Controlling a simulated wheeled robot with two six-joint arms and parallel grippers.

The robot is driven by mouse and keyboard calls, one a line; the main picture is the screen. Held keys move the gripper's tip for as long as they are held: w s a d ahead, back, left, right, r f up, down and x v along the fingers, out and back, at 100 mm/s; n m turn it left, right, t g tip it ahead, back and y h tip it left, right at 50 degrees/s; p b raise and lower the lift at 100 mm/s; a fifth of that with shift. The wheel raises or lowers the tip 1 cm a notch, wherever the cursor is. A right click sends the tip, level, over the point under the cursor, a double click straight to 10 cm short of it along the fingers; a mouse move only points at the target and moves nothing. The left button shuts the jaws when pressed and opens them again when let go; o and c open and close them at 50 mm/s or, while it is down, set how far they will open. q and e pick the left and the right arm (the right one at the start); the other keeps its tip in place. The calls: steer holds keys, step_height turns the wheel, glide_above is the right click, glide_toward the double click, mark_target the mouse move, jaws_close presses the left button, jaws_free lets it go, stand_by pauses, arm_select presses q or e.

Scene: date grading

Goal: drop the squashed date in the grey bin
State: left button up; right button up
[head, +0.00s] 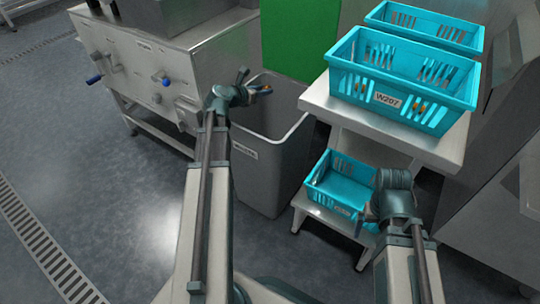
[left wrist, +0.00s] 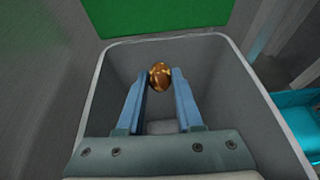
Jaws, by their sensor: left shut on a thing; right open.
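My left gripper (head: 256,86) is over the mouth of the grey bin (head: 262,181) in the head view. In the left wrist view my left gripper (left wrist: 159,80) is shut on the squashed date (left wrist: 159,74), a brown, glossy lump between the blue fingertips. The grey bin's rim (left wrist: 88,92) surrounds the fingers in that view, and its inside looks empty where it shows. In the head view the date is a small orange-brown spot (head: 265,91) at the fingertips. My right gripper (head: 366,221) is by the lower blue crate; its fingers are mostly hidden by its wrist.
A blue crate labelled W207 (head: 385,99) stands on a steel stand (head: 440,150), with another blue crate (head: 462,36) behind. A lower blue crate (head: 335,205) sits right of the bin. A steel machine with knobs (head: 140,75) stands left; a green panel (head: 298,38) is behind.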

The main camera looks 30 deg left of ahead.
arm_select(q)
step_height(320, 180, down, 4)
steer(key=b, duration=0.3)
steer(key=shift+r, duration=0.1)
steer(key=o, duration=1)
steer(key=p+v, duration=0.5)
steer(key=v, duration=0.8)
steer(key=shift+s+r, duration=0.15)
steer(key=shift+s, duration=0.25)
